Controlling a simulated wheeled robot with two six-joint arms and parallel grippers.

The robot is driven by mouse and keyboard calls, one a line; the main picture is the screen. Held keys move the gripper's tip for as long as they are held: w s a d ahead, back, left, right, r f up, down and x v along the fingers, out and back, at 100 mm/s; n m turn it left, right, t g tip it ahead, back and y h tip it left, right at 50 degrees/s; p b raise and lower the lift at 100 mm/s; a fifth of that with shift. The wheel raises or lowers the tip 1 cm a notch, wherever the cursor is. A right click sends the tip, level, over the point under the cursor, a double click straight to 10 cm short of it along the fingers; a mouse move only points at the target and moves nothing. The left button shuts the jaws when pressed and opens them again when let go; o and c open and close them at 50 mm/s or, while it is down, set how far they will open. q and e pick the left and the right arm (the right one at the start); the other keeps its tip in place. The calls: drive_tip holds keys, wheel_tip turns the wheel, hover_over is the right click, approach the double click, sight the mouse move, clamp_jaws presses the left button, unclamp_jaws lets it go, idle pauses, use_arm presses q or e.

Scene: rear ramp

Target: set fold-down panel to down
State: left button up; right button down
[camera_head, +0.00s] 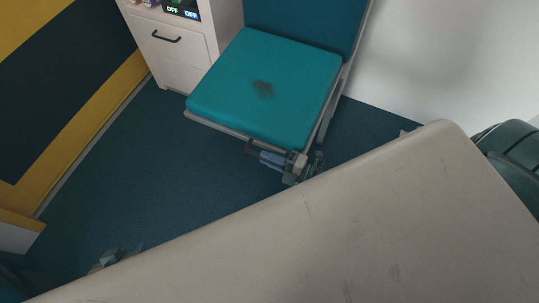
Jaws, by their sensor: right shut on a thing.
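A teal padded seat panel (268,88) with a dark smudge is at the upper middle of the head view. It lies out flat from a teal backrest (305,22), with a grey frame along its underside. My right gripper (259,153) is at the seat's near edge, shut on a small dark handle (250,147) there. Its fingertips are small and partly hidden. My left gripper (109,258) shows only in part at the lower left, behind the beige surface, away from the seat. Its jaws cannot be made out.
A large beige surface (330,225) with a rounded corner fills the foreground. A white cabinet (175,50) with a drawer handle stands left of the seat. A yellow and dark wall is at the left. Blue floor (140,165) between is clear. A dark rounded object (512,150) is at the right.

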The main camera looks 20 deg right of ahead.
drive_tip(key=shift+s+d+f, duration=0.1)
drive_tip(key=shift+s+f, duration=0.05)
drive_tip(key=shift+f, duration=0.4)
drive_tip(key=c, duration=1.8)
unclamp_jaws()
drive_tip(key=o, duration=0.3)
drive_tip(key=shift+o, duration=0.2)
drive_tip(key=shift+f, duration=0.1)
drive_tip(key=shift+w, duration=0.2)
drive_tip(key=shift+r, duration=0.2)
